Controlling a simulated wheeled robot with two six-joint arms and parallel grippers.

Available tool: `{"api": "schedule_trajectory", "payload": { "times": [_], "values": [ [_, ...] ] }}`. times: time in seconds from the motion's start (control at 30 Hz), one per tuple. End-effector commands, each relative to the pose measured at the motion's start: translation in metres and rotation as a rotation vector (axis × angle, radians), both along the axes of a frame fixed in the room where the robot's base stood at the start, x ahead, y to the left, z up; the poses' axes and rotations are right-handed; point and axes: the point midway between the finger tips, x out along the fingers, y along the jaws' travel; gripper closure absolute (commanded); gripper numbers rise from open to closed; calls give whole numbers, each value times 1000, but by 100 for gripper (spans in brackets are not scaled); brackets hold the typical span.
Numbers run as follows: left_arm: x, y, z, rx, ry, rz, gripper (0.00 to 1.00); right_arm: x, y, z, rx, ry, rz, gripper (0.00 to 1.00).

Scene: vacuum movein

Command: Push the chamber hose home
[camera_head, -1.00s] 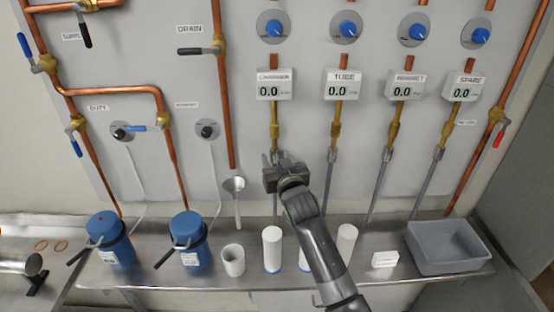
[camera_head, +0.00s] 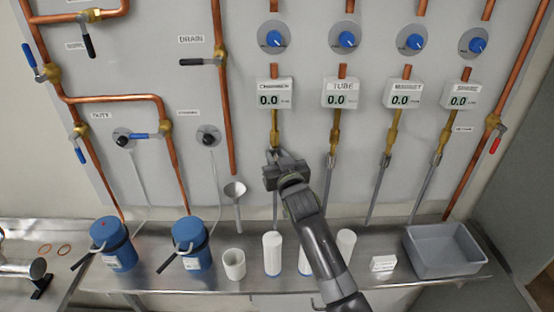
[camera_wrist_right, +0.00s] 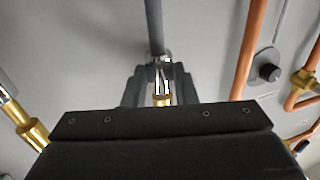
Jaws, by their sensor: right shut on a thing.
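My right gripper (camera_head: 276,154) is at the chamber line, under the white CHAMBER gauge box (camera_head: 275,93), which reads 0.0. It is shut on the end of the grey chamber hose (camera_wrist_right: 154,28). In the right wrist view the gripper's dark fingers (camera_wrist_right: 161,88) stand on both sides of the hose's shiny metal end. This end lines up with the brass fitting (camera_head: 275,128) of the chamber pipe. Whether the end is fully seated cannot be told, as the gripper covers part of the joint. My left gripper is not in view.
The TUBE hose (camera_head: 329,180) and other hoses hang to the right from brass fittings.

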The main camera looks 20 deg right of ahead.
Motion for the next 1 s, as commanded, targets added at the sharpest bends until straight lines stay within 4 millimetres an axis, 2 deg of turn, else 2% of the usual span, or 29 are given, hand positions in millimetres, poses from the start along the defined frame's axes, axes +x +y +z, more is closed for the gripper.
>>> {"api": "schedule_trajectory", "payload": {
  "times": [0.03,0.37,0.4,0.53,0.87,1.0],
  "values": [
    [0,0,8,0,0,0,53,0,0,10,1,-3,0,100],
    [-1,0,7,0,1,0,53,0,0,13,0,-11,1,100],
    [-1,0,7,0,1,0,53,0,0,13,-1,-11,1,70],
    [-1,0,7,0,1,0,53,0,0,12,-1,-8,1,53],
    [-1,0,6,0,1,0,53,-1,0,10,0,-4,0,53],
    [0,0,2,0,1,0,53,-11,0,8,1,-3,0,53]
  ]
}}
